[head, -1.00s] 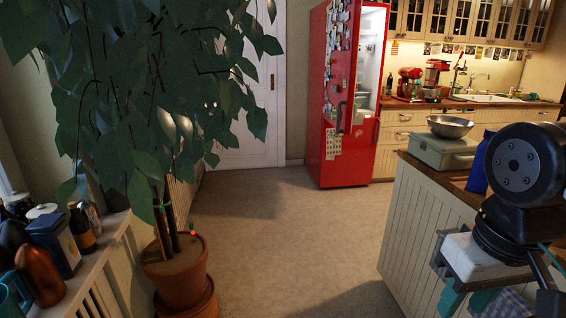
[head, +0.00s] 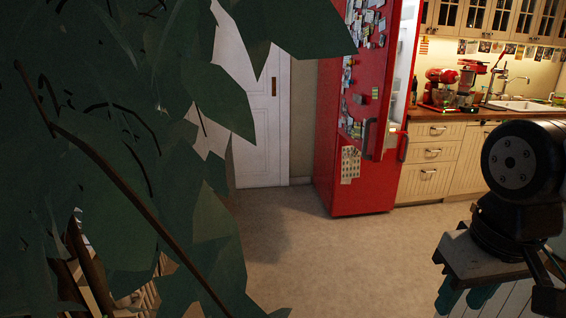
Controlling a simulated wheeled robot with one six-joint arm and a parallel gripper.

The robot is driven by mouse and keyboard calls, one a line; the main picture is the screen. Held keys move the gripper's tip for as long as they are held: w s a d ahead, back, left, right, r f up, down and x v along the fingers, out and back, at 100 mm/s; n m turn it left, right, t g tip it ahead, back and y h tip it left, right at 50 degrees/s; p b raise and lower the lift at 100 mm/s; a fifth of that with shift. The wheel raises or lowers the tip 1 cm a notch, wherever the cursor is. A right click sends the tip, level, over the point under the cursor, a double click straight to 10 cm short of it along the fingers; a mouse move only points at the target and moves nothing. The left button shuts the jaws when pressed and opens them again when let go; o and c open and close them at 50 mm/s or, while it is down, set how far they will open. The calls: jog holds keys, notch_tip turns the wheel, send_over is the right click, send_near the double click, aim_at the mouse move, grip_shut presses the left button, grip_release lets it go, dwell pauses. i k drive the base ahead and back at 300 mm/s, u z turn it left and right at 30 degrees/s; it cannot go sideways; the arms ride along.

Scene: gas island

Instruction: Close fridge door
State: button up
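The tall red fridge (head: 366,190) stands on the floor a little right of the middle in the head view. Its upper door (head: 372,70) is open, with the magnet-covered outer face towards me. The pale lit interior (head: 401,70) shows in a narrow strip to the right of the door. A dark handle (head: 367,136) is on the open door. A second handle (head: 403,148) is lower on the right, at the lower front, which looks shut.
Large plant leaves (head: 110,150) fill the left side close to me. A white door (head: 262,120) is behind them. The kitchen counter (head: 440,130), with a red mixer (head: 440,90), is right of the fridge. Bare floor (head: 300,240) lies in front of the fridge.

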aim_at(364, 105)
jog(key=i, duration=3.25)
jog(key=z, duration=1.6)
